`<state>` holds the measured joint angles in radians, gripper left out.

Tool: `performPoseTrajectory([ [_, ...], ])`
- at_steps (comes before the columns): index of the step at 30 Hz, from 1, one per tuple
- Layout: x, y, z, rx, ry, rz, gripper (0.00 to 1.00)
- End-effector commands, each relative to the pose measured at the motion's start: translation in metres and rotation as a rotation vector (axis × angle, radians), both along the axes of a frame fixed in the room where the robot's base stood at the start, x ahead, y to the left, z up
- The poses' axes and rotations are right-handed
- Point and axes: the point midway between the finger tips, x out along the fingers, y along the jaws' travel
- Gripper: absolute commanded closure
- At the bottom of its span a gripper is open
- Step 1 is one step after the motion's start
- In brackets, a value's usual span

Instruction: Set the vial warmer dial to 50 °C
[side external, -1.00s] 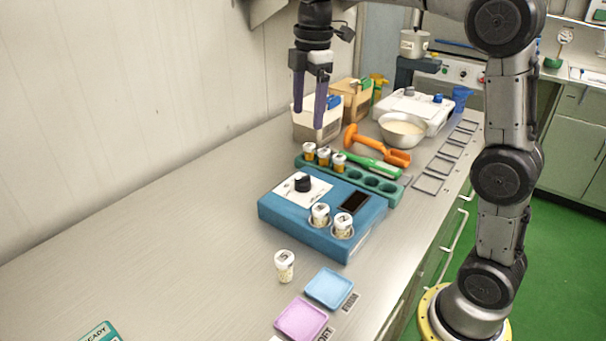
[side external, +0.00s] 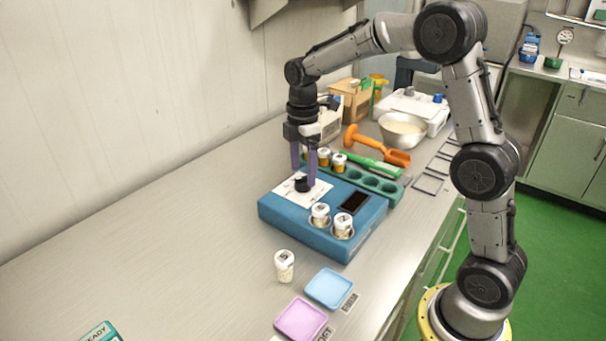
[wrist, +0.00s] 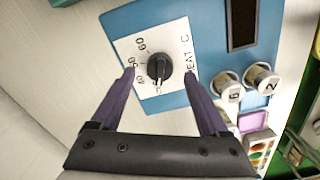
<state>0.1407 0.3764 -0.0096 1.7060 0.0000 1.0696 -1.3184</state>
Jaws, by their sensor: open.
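The blue vial warmer (side external: 275,212) lies on the bench, with a white dial plate (side external: 290,190) and a dark display (side external: 355,201). Its black dial knob (wrist: 159,68) is in the middle of the wrist view. The plate shows 60, 50 and 40 around the knob's left side. The knob's white pointer line points down in that view, past the 40, toward a mark I cannot read fully. My gripper (side external: 303,177) is low over the dial, pointing down. In the wrist view its open fingers (wrist: 160,73) stand on either side of the knob; contact cannot be told.
Two capped vials (side external: 320,214) (side external: 343,225) sit in the warmer's wells. A loose vial (side external: 285,265) stands in front, near blue (side external: 329,288) and purple (side external: 301,318) trays. A green rack (side external: 372,182) with vials is close behind.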

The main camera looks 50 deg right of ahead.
Motion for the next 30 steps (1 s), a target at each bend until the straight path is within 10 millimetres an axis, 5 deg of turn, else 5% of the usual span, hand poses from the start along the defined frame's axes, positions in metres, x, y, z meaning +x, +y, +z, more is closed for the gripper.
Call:
performPoseTrajectory([
  [6,0.000,0.000,-0.018,0.000,0.000,0.000,0.22],
  [16,0.000,0.000,-0.020,0.000,-0.001,0.000,0.23],
  [27,0.000,0.000,-0.020,0.000,-0.001,0.000,0.90],
  [30,0.000,0.000,-0.020,0.000,-0.001,0.000,1.00],
])
